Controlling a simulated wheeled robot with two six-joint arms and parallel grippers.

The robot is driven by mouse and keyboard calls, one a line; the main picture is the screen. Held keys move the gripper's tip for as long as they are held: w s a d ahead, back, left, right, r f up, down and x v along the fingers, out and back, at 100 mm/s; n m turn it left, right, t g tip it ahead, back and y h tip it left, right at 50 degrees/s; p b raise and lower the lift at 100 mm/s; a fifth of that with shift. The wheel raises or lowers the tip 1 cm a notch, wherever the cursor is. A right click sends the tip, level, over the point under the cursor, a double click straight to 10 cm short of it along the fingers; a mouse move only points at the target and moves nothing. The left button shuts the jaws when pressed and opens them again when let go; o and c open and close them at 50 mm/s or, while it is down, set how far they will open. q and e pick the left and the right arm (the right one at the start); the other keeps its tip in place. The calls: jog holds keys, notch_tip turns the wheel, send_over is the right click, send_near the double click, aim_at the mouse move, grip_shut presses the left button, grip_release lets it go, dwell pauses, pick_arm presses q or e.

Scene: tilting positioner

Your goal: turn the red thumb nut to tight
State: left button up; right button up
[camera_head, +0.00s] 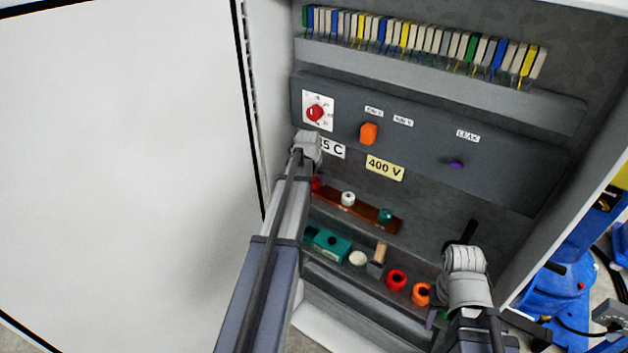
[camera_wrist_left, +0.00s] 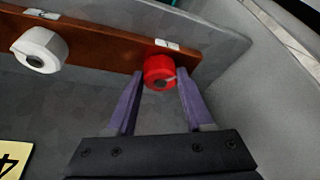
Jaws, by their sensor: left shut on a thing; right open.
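The red thumb nut (camera_wrist_left: 160,72) sits at the right end of a brown strip in the left wrist view, with a small white label beside it. My left gripper (camera_wrist_left: 160,76) has its two purple fingers on either side of the nut, shut on it. In the head view the red nut (camera_head: 316,184) shows only in part beside my left wrist. My right gripper (camera_head: 434,316) is open at the lower right, mostly hidden by its own wrist, with a bit of purple finger showing.
The brown strip (camera_head: 365,210) also bears a white nut (camera_head: 348,198) and a green nut (camera_head: 386,215). Below lie a teal block (camera_head: 328,243), a red ring (camera_head: 396,280) and an orange ring (camera_head: 421,294). Above are a red dial (camera_head: 315,113) and an orange knob (camera_head: 369,133). A white cabinet door (camera_head: 120,150) stands left.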

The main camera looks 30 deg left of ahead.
pick_arm(q)
grip_shut()
jog(key=m, duration=0.1)
jog(key=m+h, duration=0.1)
jog(key=m, duration=0.2)
jog(key=shift+a+m+h, duration=0.25)
jog(key=shift+m+h, duration=0.15)
jog(key=shift+a+m+h, duration=0.1)
jog(key=shift+m+h, duration=0.7)
jog(key=shift+m, duration=1.4)
jog(key=o, duration=1)
grip_release()
jog(key=shift+r, duration=0.1)
